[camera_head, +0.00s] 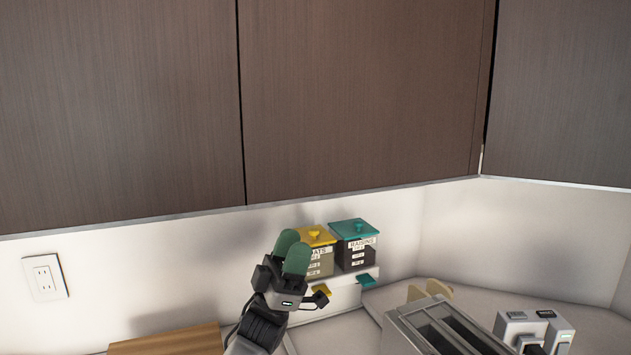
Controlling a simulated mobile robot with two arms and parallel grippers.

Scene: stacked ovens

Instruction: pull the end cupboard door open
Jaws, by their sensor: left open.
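Brown wood-grain upper cupboard doors span the top of the view: a left door (115,110), a middle door (360,95) and a right door (565,95) beyond the corner. All look closed, with narrow dark gaps between them. No handles show, and I cannot tell which one is the end door. My left gripper (291,250), with green finger pads, is open and empty. It points upward, below the lower edge of the middle door and apart from it. My right gripper is out of view.
Two lidded canisters, one yellow-topped (318,256) and one teal-topped (355,246), stand on a white unit just right of my left gripper. A metal toaster (445,330) is at the lower right. A wooden board (165,342) is lower left; a wall outlet (45,277) is above it.

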